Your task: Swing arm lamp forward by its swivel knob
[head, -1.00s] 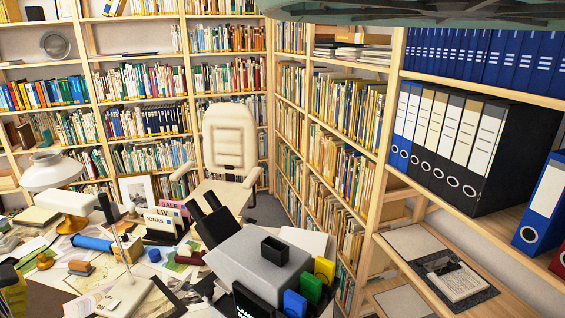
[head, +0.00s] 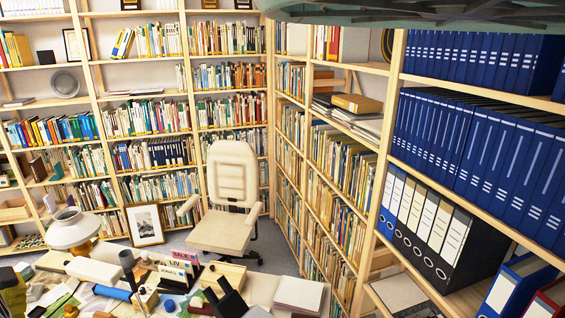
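A white desk lamp (head: 72,230) stands at the lower left in the head view, on a cluttered desk (head: 62,300). Its round shade has an open, dark top. A white bar (head: 95,271) lies just to the right and below the shade. A dark upright cylinder (head: 127,262) stands by the bar's right end; I cannot tell whether it is the swivel knob. My gripper is not clearly seen in this view.
Papers, a blue roll (head: 112,292), name signs (head: 182,262) and dark eyepieces (head: 222,298) crowd the desk. A cream office chair (head: 232,180) and a framed print (head: 145,225) stand behind. Shelves line the back and right, with binders (head: 430,225) near.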

